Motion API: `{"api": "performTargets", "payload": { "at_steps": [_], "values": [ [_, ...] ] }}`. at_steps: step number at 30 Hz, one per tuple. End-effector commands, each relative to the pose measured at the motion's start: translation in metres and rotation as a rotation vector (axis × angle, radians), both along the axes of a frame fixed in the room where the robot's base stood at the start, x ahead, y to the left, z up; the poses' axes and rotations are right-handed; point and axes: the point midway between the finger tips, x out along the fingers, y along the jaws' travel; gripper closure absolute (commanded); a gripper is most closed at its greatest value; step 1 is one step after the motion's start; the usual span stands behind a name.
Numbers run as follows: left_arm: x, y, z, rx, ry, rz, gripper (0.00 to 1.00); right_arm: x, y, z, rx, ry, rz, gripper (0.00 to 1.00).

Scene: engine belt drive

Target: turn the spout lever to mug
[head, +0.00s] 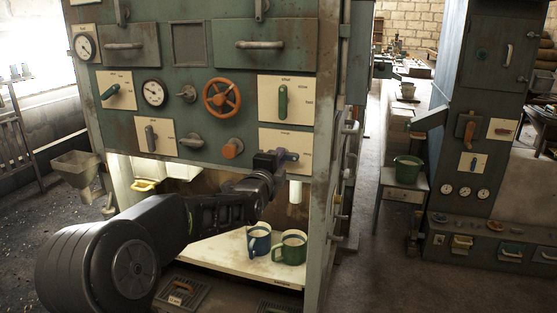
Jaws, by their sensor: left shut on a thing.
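A purple-blue lever (291,156), which I take to be the spout lever, sits on a cream plate (300,139) at the lower right of the green machine panel. My left gripper (279,160) is at this lever, shut on it, and covers part of it and the plate. The plate's lettering is too small to read. A pale spout (295,191) hangs below the panel there. A blue mug (258,241) and a green mug (290,247) stand upright on the white shelf (215,249) below. My right gripper is out of view.
Other controls share the panel: an orange handwheel (222,97), an orange knob (232,148) just left of my gripper, and a green lever (283,101) above. A metal post (327,200) stands close on the right. My left arm crosses in front of the shelf.

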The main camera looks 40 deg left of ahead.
Motion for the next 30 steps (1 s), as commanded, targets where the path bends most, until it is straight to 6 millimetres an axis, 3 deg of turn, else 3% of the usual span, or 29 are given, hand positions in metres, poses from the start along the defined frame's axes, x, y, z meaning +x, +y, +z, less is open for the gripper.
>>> {"api": "performTargets", "payload": {
  "at_steps": [8, 9, 16, 25, 30],
  "values": [
    [0.0, 0.0, -0.001, 0.004, 0.004, -0.001, 1.0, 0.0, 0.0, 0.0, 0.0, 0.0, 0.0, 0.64],
    [0.0, 0.0, -0.001, 0.004, 0.004, -0.001, 0.79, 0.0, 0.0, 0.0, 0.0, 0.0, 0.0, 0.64],
    [0.0, 0.0, -0.001, 0.002, 0.002, -0.001, 0.61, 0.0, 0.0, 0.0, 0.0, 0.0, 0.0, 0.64],
    [-0.002, -0.001, 0.0, 0.001, 0.0, 0.0, 0.6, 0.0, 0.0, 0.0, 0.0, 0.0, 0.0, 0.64],
    [-0.015, -0.005, 0.0, 0.001, -0.001, 0.0, 0.6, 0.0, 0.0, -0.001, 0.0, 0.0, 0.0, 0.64]
  ]
}}
